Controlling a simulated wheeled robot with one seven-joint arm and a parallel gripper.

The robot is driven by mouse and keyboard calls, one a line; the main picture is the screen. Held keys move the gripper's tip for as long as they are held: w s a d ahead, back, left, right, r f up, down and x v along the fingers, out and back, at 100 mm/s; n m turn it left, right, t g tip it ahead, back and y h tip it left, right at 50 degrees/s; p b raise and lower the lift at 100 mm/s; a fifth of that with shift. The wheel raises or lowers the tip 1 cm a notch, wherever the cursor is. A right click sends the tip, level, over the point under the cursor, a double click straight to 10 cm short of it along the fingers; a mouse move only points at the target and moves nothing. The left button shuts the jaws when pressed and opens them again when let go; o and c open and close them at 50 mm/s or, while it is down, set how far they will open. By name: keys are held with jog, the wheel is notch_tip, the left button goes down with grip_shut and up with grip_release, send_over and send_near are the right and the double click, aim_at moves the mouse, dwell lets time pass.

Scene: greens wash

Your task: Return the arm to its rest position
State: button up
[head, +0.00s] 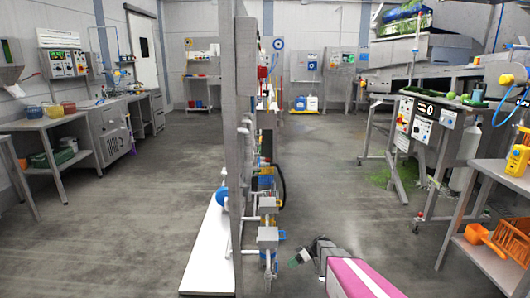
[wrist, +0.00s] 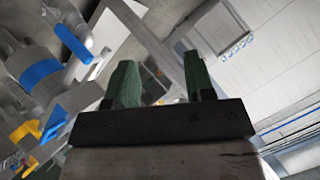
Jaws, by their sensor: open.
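My gripper (wrist: 157,82) shows in the wrist view with its two green fingers spread apart and nothing between them. In the head view my gripper (head: 296,258) is small and low in the middle, at the end of my grey and pink arm, just right of the partition with pipes. Whether the gripper touches the pipework cannot be told.
A tall grey partition (head: 237,150) stands upright in the middle, with a white board (head: 208,250) at its left foot. Pipes with blue handles (wrist: 40,72) are close left of my gripper. A shelf with an orange basket (head: 497,240) is at right. Open floor (head: 340,190) lies ahead.

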jog(key=s+d+r+m+t+h, duration=0.1)
jog(key=s+r+m+h, duration=0.4)
jog(key=s+r, duration=0.5)
jog(key=s+d+r+m+t+h, duration=0.1)
jog(key=s+d+r+m+h, duration=0.3)
jog(key=s+r, duration=0.6)
notch_tip(320, 180, up, 3)
jog(key=m+h, duration=0.2)
jog(key=m, duration=0.1)
jog(key=shift+t, duration=0.3)
